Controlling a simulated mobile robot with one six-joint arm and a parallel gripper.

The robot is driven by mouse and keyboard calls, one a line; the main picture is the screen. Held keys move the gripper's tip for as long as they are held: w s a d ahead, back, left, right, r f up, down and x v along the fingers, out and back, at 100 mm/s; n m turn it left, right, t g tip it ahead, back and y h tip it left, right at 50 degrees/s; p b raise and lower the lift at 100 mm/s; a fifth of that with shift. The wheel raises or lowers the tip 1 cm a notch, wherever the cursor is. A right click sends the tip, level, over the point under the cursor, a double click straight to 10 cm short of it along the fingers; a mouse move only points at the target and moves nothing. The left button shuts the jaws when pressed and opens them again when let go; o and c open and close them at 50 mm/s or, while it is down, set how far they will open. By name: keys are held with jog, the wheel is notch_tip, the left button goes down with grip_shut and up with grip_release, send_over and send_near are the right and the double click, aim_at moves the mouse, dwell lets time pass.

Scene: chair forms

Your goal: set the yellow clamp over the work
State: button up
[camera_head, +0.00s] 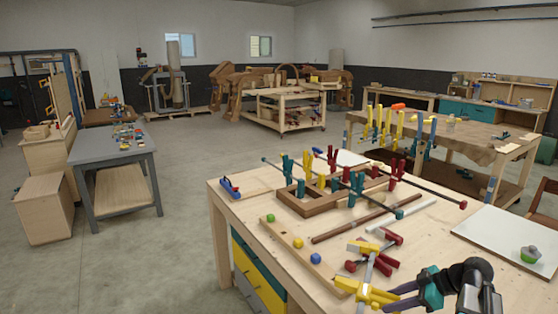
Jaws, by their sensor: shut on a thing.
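My gripper (394,296), with dark purple fingers, is at the lower right, shut on the yellow clamp (362,290). The clamp has a silver bar and yellow jaws; it is over or at the bench's near part, and I cannot tell whether it touches the top. The work, a wooden frame (316,207), lies on the bench behind it, apart from the clamp in the picture. Several teal, red and yellow clamps stand across the frame and hide parts of it.
On the workbench (235,203), a red clamp (388,237) lies close behind the yellow one. A brown rod (350,224) lies before the frame. A white board (505,236) is at right. Open floor lies left.

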jog(key=w+a, duration=0.1)
jog(key=a, duration=0.3)
jog(key=w+a+b, duration=0.1)
jog(key=w+a, duration=0.1)
jog(key=a, duration=0.3)
jog(key=w+a+b, duration=0.1)
jog(key=w+a, duration=0.1)
jog(key=a, duration=0.3)
jog(key=shift+w+a+r, duration=0.1)
jog(key=shift+w+r, duration=0.1)
jog(key=w+a+r+m+t+h+b, duration=0.1)
jog(key=w+a+r+m+t+h, duration=0.2)
jog(key=a, duration=0.4)
jog(key=w+d+r+m+t+h, duration=0.1)
jog(key=w+d+r+m+h, duration=0.2)
jog(key=m, duration=0.6)
jog(key=shift+w+d+r+t+h, duration=0.15)
jog(key=shift+w+d+t+h, duration=0.25)
jog(key=shift+w+h, duration=0.6)
jog(key=shift+w+d, duration=0.1)
jog(key=shift+w, duration=0.15)
jog(key=shift+w+f, duration=0.3)
jog(key=shift+w, duration=0.25)
jog(key=shift+w+f, duration=0.3)
jog(key=shift+w, duration=0.25)
jog(key=shift+s, duration=0.15)
